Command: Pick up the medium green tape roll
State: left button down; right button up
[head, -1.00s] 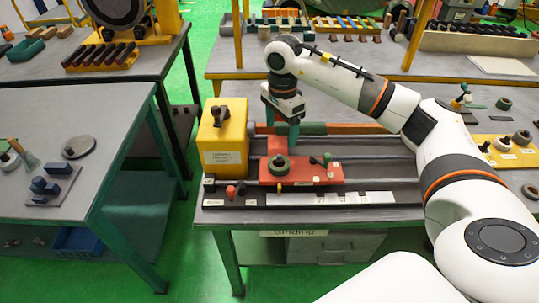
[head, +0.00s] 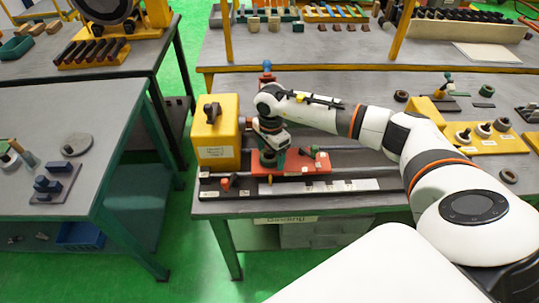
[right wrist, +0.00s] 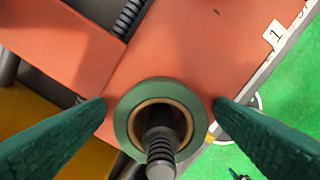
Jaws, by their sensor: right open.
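The green tape roll (right wrist: 160,88) is a ring with a tan inner edge, seen from above in the right wrist view. It sits around an upright threaded post (right wrist: 160,145) at the red plate (right wrist: 190,45). My right gripper (right wrist: 160,105) is open, with one green finger on each side of the roll. The fingertips are close to its rim; I cannot tell whether they touch it. In the head view, my right gripper (head: 268,157) is down at the red plate (head: 310,160) and mostly hides the roll. My left gripper is not in view.
A yellow box (head: 217,138) stands just left of my right gripper. Dark rails run under the red plate. A numbered white strip (head: 335,186) lies in front. A yellow board (head: 490,140) with several rolls is at the right, beside my arm.

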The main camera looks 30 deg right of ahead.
jog(key=c, duration=1.1)
jog(key=shift+r, duration=0.15)
